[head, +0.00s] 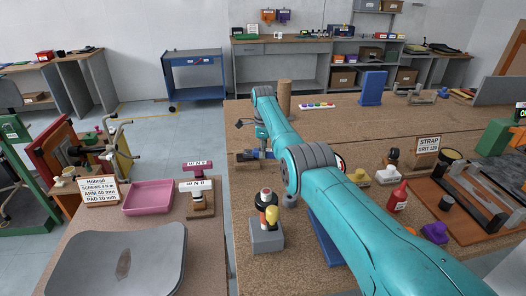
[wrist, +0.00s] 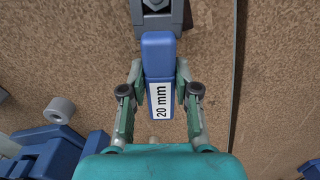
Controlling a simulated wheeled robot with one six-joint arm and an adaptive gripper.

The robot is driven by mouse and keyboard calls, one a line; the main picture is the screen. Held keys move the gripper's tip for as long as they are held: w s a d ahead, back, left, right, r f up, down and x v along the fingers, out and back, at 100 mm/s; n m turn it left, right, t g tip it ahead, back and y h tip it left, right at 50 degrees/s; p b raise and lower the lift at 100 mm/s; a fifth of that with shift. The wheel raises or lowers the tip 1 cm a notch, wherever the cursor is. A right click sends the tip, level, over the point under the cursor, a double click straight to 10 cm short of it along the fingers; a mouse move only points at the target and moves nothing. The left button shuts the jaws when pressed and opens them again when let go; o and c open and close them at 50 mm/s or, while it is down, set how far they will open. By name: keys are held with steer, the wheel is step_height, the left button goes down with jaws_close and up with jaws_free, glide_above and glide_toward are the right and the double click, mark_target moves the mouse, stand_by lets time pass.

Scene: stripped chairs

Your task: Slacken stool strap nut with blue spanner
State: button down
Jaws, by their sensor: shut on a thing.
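The blue spanner (wrist: 158,52), with a white label reading "20 mm", lies between the two fingers of my gripper (wrist: 160,72) in the wrist view. The gripper is shut on its blue body, one finger on each side. Its far end points to the top of the picture, at a grey metal fitting (wrist: 155,14). I cannot tell whether they touch, or whether this fitting holds the strap nut. In the head view my arm reaches away over the bench and hides much of the work there. I cannot make out the stool strap nut.
The brown bench (head: 330,125) carries a wooden post (head: 284,97), a red bottle (head: 398,197) and a "STRAP GRIT 120" sign (head: 428,145). A pink tray (head: 148,197) and grey seat shell (head: 120,262) lie on the left table. Blue blocks (wrist: 50,152) sit lower left in the wrist view.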

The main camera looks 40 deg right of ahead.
steer(key=shift+w+d+n, duration=0.25)
steer(key=shift+n, duration=0.25)
steer(key=shift+s+a, duration=0.1)
steer(key=shift+s, duration=0.05)
stand_by(0.7)
steer(key=shift+s, duration=0.1)
steer(key=shift+s+d, duration=1.7)
steer(key=shift+r, duration=0.1)
steer(key=shift+r, duration=2.4)
